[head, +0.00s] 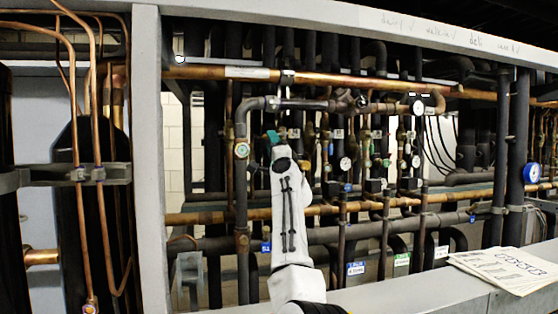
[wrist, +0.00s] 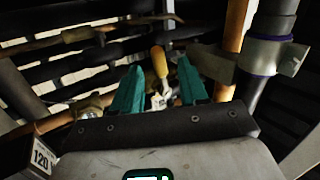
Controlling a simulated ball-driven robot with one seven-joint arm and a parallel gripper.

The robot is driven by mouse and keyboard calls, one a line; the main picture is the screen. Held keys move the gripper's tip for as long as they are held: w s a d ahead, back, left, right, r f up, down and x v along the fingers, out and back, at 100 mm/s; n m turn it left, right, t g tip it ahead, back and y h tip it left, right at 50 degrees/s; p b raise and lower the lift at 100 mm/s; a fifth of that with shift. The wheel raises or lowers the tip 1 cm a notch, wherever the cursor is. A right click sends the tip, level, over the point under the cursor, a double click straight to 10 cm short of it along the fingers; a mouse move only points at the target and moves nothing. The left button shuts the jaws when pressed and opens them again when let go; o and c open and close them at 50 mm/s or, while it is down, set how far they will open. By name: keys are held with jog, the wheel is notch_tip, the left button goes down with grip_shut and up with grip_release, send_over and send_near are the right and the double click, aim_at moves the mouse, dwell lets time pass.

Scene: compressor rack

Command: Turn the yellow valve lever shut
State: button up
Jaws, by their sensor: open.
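The yellow valve lever (wrist: 159,62) shows in the wrist view, upright in the picture, with a silver valve body (wrist: 160,98) at its lower end. My gripper (wrist: 157,82) has two teal fingers, spread open. In the picture the lever stands between the fingers, nearer the right one, with space on both sides. I cannot tell how deep it lies between them, and no contact shows. In the head view my white arm reaches up into the pipes and hides the lever. A bit of teal (head: 273,137) shows at the arm's end.
Copper pipes (head: 340,79) and dark pipes crowd the rack around my arm. A round gauge (head: 345,163) sits just right of it. In the wrist view a thick pipe with a bracket (wrist: 262,53) stands close on the right. Papers (head: 508,266) lie on the front beam.

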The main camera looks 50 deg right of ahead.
jog(key=b+v, duration=0.2)
jog(key=v, duration=0.7)
jog(key=shift+b, duration=0.35)
jog(key=shift+d, duration=0.1)
